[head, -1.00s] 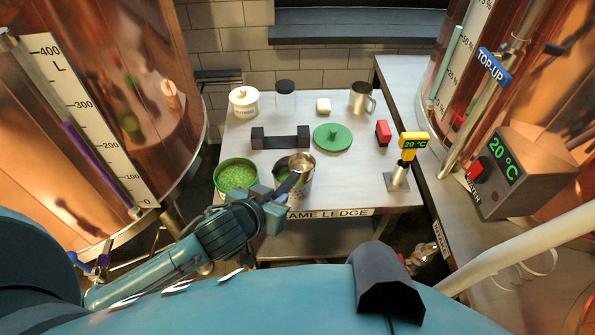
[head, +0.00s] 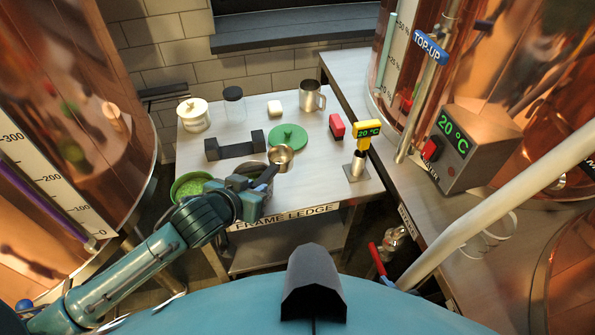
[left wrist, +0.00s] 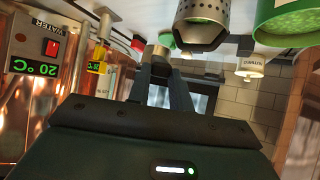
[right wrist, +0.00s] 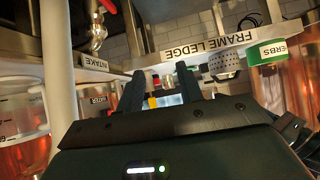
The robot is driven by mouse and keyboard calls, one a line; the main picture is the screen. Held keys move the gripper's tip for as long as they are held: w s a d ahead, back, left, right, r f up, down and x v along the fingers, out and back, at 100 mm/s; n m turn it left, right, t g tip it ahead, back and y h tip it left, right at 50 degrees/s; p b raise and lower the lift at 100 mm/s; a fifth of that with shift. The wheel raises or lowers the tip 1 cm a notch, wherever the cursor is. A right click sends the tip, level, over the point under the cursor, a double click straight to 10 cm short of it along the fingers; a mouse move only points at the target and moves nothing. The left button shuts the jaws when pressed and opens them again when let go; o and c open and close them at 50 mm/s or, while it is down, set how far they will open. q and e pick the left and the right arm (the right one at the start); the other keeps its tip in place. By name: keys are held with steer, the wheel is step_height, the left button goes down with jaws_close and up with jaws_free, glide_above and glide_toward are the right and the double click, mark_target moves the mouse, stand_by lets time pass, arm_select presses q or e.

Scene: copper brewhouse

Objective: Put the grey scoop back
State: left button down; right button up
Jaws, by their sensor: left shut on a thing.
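The grey scoop has a shiny metal bowl (head: 281,157) and a dark handle (head: 266,177). My left gripper (head: 260,183) is shut on the handle, above the front of the ledge table. The bowl points away from me, towards the green lid; its contents cannot be made out. In the left wrist view the bowl (left wrist: 161,51) shows small beyond the left fingers (left wrist: 162,80). A dark cradle with two raised ends (head: 234,147) stands empty behind the gripper. My right gripper (right wrist: 160,90) is open and empty, seen only in its wrist view, facing the table's front edge.
A green herb pot (head: 189,184) stands left of the gripper. A perforated metal pot (left wrist: 204,22) is close by, mostly hidden in the head view. A green lid (head: 289,138), red block (head: 337,126), yellow thermometer (head: 367,135), steel mug (head: 312,96) and jars stand around.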

arm_select(q)
steer(key=r+m+h+b, duration=0.2)
steer(key=b, duration=0.1)
glide_above(270, 165)
steer(key=shift+s+f, duration=0.2)
steer(key=shift+w+f, duration=0.1)
steer(key=shift+f, duration=0.2)
step_height(270, 165, down, 9)
steer(key=shift+f, duration=0.15)
steer(key=shift+f, duration=0.5)
steer(key=c, duration=1.3)
jaws_free()
steer(key=shift+o, duration=0.2)
